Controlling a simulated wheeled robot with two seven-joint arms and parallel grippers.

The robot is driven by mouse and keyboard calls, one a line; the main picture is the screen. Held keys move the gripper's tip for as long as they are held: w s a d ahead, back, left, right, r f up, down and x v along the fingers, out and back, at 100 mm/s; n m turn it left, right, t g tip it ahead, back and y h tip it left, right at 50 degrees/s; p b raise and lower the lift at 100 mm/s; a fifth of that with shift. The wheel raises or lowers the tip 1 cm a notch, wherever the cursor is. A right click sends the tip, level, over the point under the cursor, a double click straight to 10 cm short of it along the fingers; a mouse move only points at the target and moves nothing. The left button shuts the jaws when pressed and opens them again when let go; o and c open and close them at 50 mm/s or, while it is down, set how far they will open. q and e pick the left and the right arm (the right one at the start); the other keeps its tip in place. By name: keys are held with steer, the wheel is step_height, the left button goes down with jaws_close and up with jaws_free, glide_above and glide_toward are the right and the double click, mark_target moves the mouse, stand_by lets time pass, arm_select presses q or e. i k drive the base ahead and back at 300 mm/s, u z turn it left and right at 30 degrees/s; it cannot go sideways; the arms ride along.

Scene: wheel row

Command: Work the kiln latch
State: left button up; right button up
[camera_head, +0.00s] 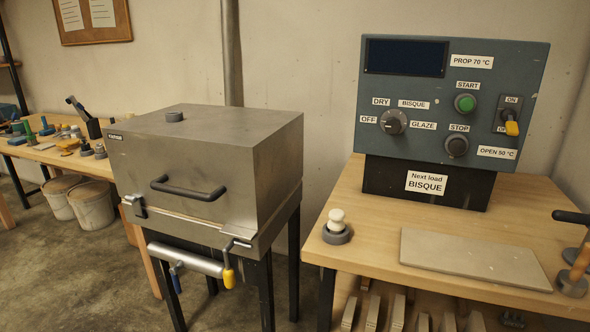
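The grey metal kiln (215,160) stands on dark legs left of the centre, its lid down. A dark bar handle (188,188) is on its front. A small dark latch-like fitting (135,205) sits at the front left corner. I cannot tell whether the latch is fastened. Neither of my grippers is in view.
The control panel (420,105) stands on the right wooden table (375,235), with a green START button (465,103), a mode knob (394,122) and a yellow-tipped switch (511,125). A flat board (472,258) lies before it. The left bench (50,155) holds small items. Floor before the kiln is partly clear.

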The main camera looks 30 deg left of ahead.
mark_target(134, 198)
steer(key=u, duration=2)
steer(key=i, duration=1.1)
steer(key=z, duration=0.35)
